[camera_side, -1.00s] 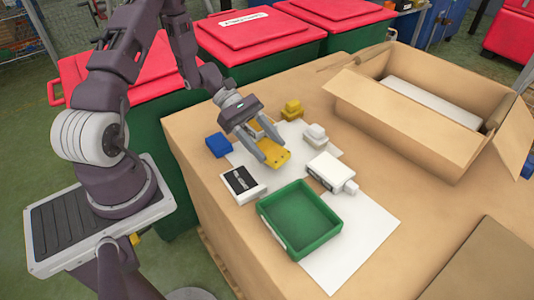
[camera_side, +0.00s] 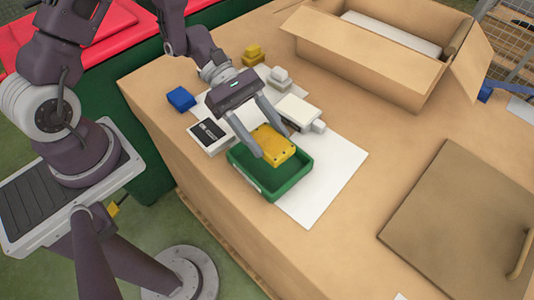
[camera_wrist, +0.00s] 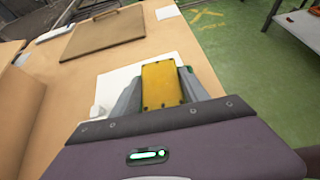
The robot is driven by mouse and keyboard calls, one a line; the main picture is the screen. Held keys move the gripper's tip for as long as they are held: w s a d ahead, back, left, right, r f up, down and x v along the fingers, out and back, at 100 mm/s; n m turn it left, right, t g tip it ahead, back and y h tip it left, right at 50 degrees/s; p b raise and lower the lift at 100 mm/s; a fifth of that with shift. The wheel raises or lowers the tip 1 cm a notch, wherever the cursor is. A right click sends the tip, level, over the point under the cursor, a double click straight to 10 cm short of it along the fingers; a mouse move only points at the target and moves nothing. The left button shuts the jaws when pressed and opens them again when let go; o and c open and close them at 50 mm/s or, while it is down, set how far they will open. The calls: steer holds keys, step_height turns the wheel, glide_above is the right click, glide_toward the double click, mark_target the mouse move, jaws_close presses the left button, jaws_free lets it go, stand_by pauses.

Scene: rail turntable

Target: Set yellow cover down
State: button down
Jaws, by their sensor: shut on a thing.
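The yellow cover (camera_side: 273,143) is a flat plate with small dark holes, held between the fingers of my gripper (camera_side: 273,143). In the side view it appears over the green tray (camera_side: 247,181); whether it touches the tray cannot be told. In the wrist view the yellow cover (camera_wrist: 160,84) sits between the two grey fingers of my gripper (camera_wrist: 160,88), over white paper. In the side view my gripper and the cover hide part of the tray's inside.
Around the tray lie a box with a black top (camera_side: 209,132), a white box (camera_side: 299,109), a blue block (camera_side: 181,98), a yellow block (camera_side: 253,54) and a pale block (camera_side: 279,77). An open carton (camera_side: 361,66) stands behind. White paper (camera_side: 330,180) right of the tray is clear.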

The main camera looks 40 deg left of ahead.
mark_target(265, 152)
step_height(265, 152, down, 6)
steer(key=shift+f, duration=0.1)
steer(key=c, duration=0.8)
jaws_free()
steer(key=shift+c, duration=0.2)
